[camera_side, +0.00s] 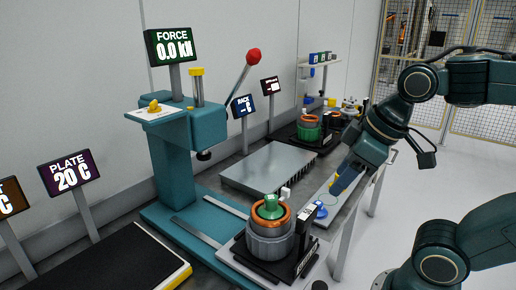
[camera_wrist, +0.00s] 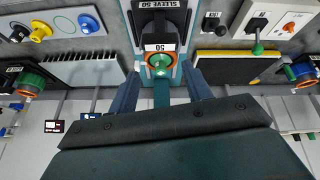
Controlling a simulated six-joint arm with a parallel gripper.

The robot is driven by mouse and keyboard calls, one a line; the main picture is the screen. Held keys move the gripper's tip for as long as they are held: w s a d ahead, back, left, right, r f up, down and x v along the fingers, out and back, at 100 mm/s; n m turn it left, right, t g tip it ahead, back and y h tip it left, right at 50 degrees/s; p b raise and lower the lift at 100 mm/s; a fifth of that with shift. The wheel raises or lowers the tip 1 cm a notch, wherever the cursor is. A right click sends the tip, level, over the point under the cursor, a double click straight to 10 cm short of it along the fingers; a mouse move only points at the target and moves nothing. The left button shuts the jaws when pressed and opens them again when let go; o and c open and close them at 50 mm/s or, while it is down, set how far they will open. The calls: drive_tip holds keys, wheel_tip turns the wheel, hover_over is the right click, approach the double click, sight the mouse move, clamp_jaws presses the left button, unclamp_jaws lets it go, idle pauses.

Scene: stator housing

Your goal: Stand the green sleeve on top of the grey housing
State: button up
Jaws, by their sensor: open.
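In the side view, the grey housing (camera_side: 268,246) stands upright on a black base at front centre, with an orange ring at its top. A green part (camera_side: 270,208) sits within that ring; I cannot tell whether it is the sleeve or how deep it goes. In the wrist view, a green part (camera_wrist: 160,65) with orange around it shows between and beyond my fingers, near a label reading SLEEVE 50. My gripper (camera_wrist: 162,90) is open with nothing between its fingers. In the side view, my gripper (camera_side: 338,188) is to the right of the housing, apart from it.
Another green and orange assembly (camera_side: 308,128) stands on a black base farther back. A teal press (camera_side: 190,140) with a red-knobbed lever is at left. A silver plate (camera_side: 268,168) lies mid-bench. A dark plate with a yellow edge (camera_side: 120,262) is at front left.

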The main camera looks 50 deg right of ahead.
drive_tip(key=shift+s+f+m, duration=0.35)
drive_tip(key=shift+s+m, duration=0.25)
drive_tip(key=shift+m, duration=0.6)
